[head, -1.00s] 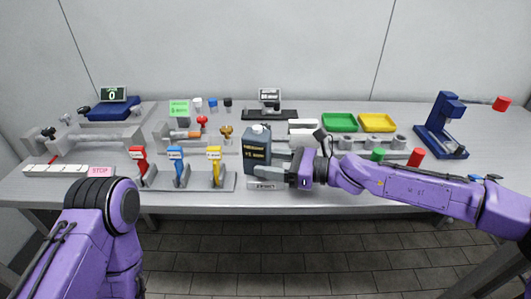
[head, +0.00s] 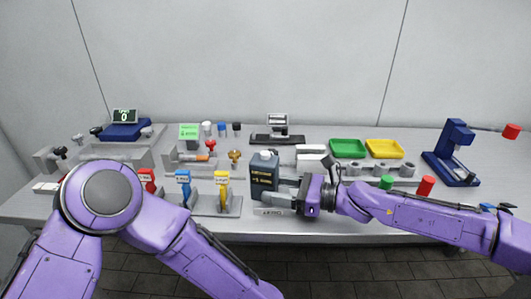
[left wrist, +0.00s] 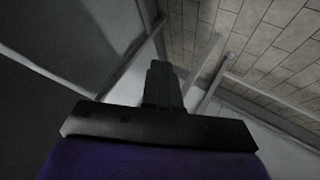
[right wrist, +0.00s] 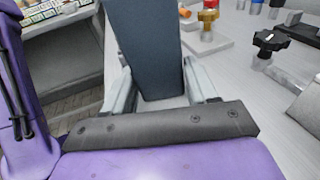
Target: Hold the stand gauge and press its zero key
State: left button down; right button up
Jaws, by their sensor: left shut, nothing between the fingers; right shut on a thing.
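A grey display unit on a black base (head: 278,138) stands at the back middle of the table; it looks like the stand gauge, but its zero key is too small to make out. My right gripper (head: 288,190) is shut on a dark blue-grey jug (head: 264,178) with a white cap and label, at the table's front. In the right wrist view the jug (right wrist: 147,45) stands between the two fingers (right wrist: 160,92). My left gripper (left wrist: 162,85) is shut and empty in the left wrist view, pointing at floor and wall; the head view does not show it.
Red, blue and yellow levers (head: 222,190) stand just left of the jug. Behind it are green (head: 348,146) and yellow (head: 384,147) trays. A blue upright device (head: 452,150) stands at right, and a blue unit with a lit display (head: 124,116) at back left.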

pick_arm(q)
jog(key=s+d+r+n+g+h, duration=0.1)
jog(key=d+r+n+g, duration=0.1)
jog(key=d+r, duration=0.55)
jog(key=s+d+r+n+g, duration=0.1)
jog(key=d+r+n, duration=0.2)
jog(key=d+r, duration=0.45)
notch_tip(320, 180, up, 30)
jog(key=n+t, duration=0.3)
jog(key=n, duration=1)
send_over(269, 155)
jog(key=shift+r, duration=0.15)
jog(key=shift+f, duration=4.45)
jog(key=shift+f, duration=0.1)
